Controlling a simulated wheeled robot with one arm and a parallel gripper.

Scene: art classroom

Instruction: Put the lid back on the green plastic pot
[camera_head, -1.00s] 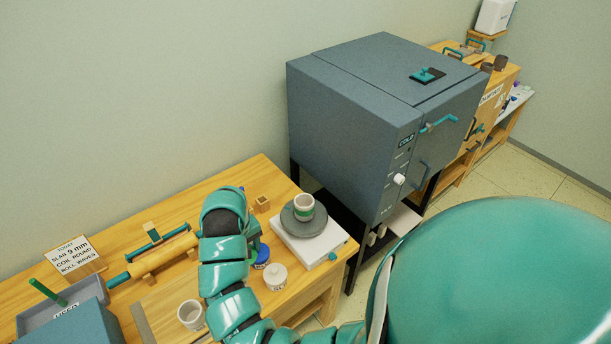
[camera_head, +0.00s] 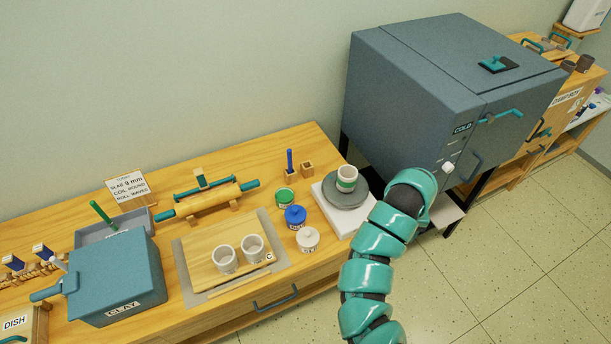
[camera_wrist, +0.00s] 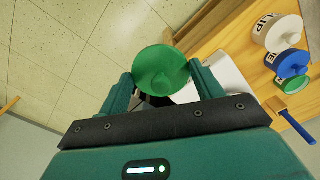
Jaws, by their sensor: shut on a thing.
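My gripper (camera_wrist: 160,82) is shut on a round green lid (camera_wrist: 161,68) with a knob, held between its two fingers in the wrist view. In the head view my arm's end is at the right of the bench near the kiln, and the gripper and lid are hidden there. The green pot (camera_head: 285,197) stands on the bench with no lid on it, behind the blue pot. It also shows at the right edge of the wrist view (camera_wrist: 292,86), apart from my gripper.
A blue lidded pot (camera_head: 295,218) and a white lidded pot (camera_head: 307,240) stand close in front of the green pot. A white slab (camera_head: 349,222) bears a grey disc with a cup (camera_head: 346,179). A small holder with a blue tool (camera_head: 290,163) is behind. The kiln (camera_head: 440,90) is at right.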

